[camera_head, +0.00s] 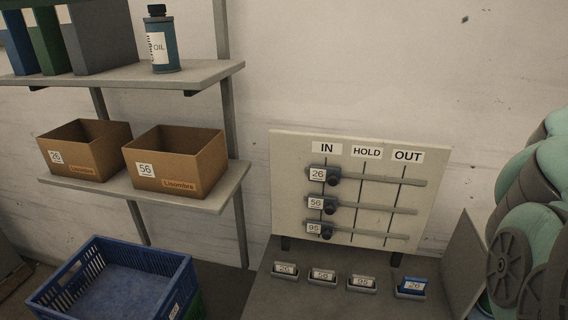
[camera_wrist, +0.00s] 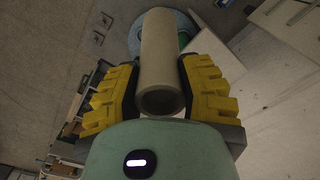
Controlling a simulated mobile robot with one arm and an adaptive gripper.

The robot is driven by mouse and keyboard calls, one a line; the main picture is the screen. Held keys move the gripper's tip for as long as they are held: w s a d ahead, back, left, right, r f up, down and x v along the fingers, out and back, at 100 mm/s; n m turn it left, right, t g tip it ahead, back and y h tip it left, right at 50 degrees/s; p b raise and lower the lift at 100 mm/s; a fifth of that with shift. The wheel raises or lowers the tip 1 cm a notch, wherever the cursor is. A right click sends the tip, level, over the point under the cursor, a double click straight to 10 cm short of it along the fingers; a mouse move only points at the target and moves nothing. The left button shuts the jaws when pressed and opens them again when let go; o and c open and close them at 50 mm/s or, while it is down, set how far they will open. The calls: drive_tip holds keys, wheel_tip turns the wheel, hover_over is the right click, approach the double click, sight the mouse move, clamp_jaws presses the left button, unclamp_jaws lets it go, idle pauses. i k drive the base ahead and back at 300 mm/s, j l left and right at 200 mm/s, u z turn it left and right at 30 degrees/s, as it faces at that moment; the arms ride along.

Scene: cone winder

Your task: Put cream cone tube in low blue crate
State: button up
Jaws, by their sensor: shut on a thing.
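The cream cone tube (camera_wrist: 161,60) is a hollow, pale beige tube in the wrist view, with its open end facing the camera. My gripper (camera_wrist: 160,82) has its yellow-padded fingers on either side of the tube and is shut on it. The gripper and tube do not show in the head view. A blue crate (camera_head: 176,283) with slotted walls stands at the lower left of the head view, below the shelves. Its visible floor looks empty, and its front part is cut off by the frame edge.
Cardboard boxes (camera_head: 176,161) sit on the lower shelf above the crate, and an oil bottle (camera_head: 160,46) on the upper shelf. A board (camera_head: 345,150) with IN, HOLD and OUT columns stands behind a bench with small numbered holders (camera_head: 322,277). Something green shows beside the crate.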

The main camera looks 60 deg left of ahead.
sight(108, 299)
drive_tip(key=k+j+u, duration=0.1)
drive_tip(key=k+j, duration=0.15)
drive_tip(key=k+j+u, duration=0.15)
drive_tip(key=j, duration=0.25)
drive_tip(key=k+j+u, duration=0.1)
drive_tip(key=k+j, duration=0.25)
drive_tip(key=k+j+u, duration=0.15)
drive_tip(key=j, duration=0.25)
drive_tip(key=k, duration=0.1)
